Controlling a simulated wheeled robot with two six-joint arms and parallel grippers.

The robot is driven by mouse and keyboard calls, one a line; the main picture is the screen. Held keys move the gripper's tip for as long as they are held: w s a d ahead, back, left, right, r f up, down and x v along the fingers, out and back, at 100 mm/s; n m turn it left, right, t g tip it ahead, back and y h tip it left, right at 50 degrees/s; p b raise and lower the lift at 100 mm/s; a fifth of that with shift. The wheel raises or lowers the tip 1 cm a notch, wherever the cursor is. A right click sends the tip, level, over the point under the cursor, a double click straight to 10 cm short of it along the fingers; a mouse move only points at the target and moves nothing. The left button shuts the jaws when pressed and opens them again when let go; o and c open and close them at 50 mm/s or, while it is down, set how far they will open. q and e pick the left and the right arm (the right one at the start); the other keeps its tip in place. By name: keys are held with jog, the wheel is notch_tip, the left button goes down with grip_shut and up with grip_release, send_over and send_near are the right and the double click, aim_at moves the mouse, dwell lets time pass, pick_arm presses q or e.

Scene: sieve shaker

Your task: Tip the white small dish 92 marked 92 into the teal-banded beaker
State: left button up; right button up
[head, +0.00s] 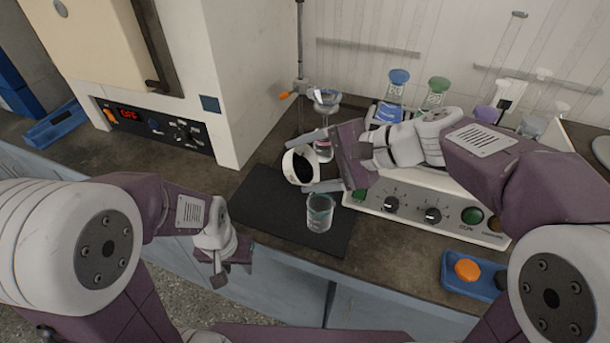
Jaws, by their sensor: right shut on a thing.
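The white small dish (288,165) is in the head view, tilted on its side with its dark inside showing. My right gripper (309,165) is shut on it and holds it above the black mat (262,205). Any marking on the dish cannot be read. The clear beaker with a teal band (320,213) stands upright on the mat, below and a little to the right of the dish. My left gripper (232,267) hangs at the front edge of the bench, away from both. Its fingers are too unclear to tell whether they are apart.
A stand with a glass funnel (326,98) rises behind the dish. A control box with knobs (410,212) lies to the right, with several stoppered flasks behind. A furnace (165,125) stands at the left. A blue tray (470,284) holds an orange lid (467,269).

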jog(key=d+t+y+b, duration=0.1)
jog(key=y+b, duration=0.1)
jog(key=b, duration=0.4)
jog(key=d+y+b, duration=0.1)
jog(key=y+b, duration=0.2)
jog(key=b, duration=0.4)
jog(key=s+d+f+t+y+b, duration=0.1)
jog(key=y+b, duration=0.1)
jog(key=b, duration=0.5)
jog(key=shift+s+d+t+y, duration=0.1)
jog(key=shift+t+y, duration=0.2)
jog(key=shift+r, duration=0.1)
jog(key=h+p, duration=0.1)
jog(key=p, duration=0.2)
jog(key=a+r+h+p, duration=0.1)
jog(key=p, duration=0.2)
jog(key=g+h+p, duration=0.1)
jog(key=p, duration=0.1)
jog(key=shift+w+a+r+p, duration=0.25)
jog(key=shift+p, duration=0.15)
jog(key=shift+f+h, duration=0.1)
jog(key=shift+h, duration=0.2)
jog(key=shift+f, duration=0.3)
